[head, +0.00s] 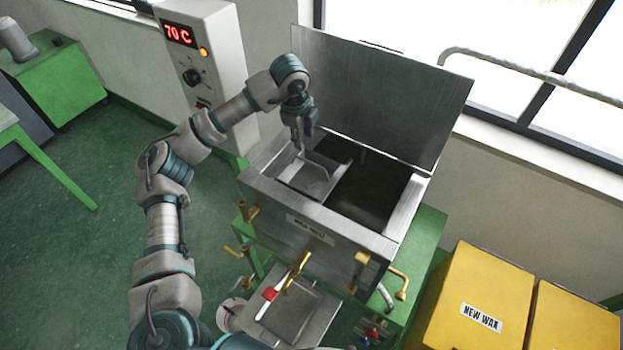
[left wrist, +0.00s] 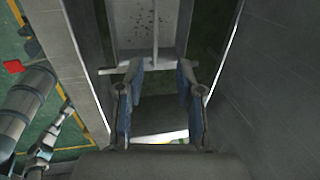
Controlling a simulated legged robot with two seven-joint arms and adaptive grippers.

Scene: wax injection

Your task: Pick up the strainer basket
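The strainer basket (head: 313,177) is a grey metal tray with a perforated bottom. It sits in the left part of the open wax tank (head: 321,224). In the left wrist view the basket (left wrist: 143,28) is at the top, with a thin rod and a crossbar (left wrist: 112,70) at its near end. My left gripper (head: 300,148) points down over the back of the basket. In the left wrist view its two fingers (left wrist: 158,72) are apart, on either side of the rod's end near the crossbar. Contact cannot be told. My right gripper is not in view.
The raised tank lid (head: 385,95) stands behind the opening. A control box (head: 205,75) reading 70 C is at the left. Brass valves (head: 300,265) and a lower tray (head: 300,310) are in front. Yellow "NEW WAX" bins (head: 480,290) stand at the right.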

